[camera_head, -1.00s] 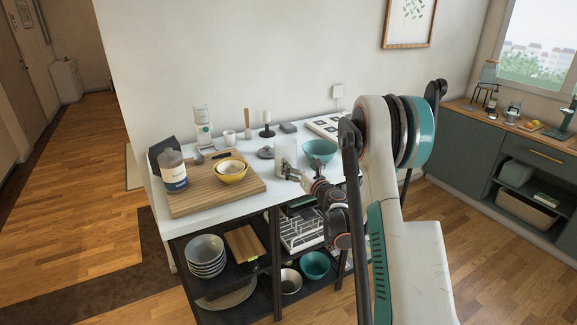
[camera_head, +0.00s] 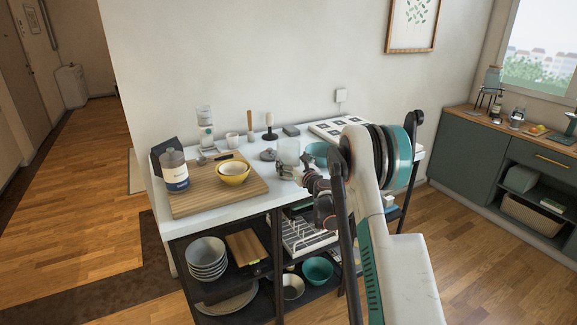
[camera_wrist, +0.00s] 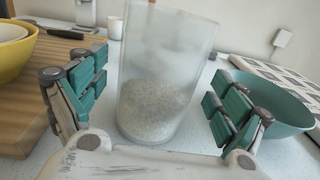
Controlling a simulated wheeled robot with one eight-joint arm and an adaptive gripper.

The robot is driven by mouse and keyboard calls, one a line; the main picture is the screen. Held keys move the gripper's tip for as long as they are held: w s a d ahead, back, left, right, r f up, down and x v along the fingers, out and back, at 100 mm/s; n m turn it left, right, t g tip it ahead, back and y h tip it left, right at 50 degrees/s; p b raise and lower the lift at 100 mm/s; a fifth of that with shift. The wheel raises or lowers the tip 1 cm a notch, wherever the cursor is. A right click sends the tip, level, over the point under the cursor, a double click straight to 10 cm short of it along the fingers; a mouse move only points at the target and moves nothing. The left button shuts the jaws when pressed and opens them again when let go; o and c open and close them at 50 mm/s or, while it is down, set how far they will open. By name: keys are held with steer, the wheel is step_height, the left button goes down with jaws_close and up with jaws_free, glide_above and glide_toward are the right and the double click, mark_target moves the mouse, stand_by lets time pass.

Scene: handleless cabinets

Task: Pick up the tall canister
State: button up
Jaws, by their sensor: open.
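A tall clear canister (camera_wrist: 155,75), part filled with pale grains, stands upright on the white counter (camera_head: 215,212). In the wrist view it is between the two teal-padded fingers of my gripper (camera_wrist: 155,97), with a visible gap on each side. In the head view the canister (camera_head: 288,157) is right of the cutting board, and my gripper (camera_head: 287,171) reaches it from the right. My gripper is open and holds nothing.
A yellow bowl (camera_head: 233,173) and a labelled jar (camera_head: 174,172) sit on the wooden board (camera_head: 205,196) to the left. A teal bowl (camera_wrist: 270,100) stands close to the right finger. A white mug (camera_head: 232,139) and a wall (camera_head: 270,60) are behind.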

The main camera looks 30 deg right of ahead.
steer(key=w, duration=0.2)
steer(key=shift+w+f+b, duration=0.25)
steer(key=shift+w+b, duration=0.1)
steer(key=shift+b, duration=0.05)
steer(key=shift+w+r, duration=0.1)
steer(key=shift+w, duration=0.3)
steer(key=c, duration=1.7)
steer(key=shift+r, duration=0.1)
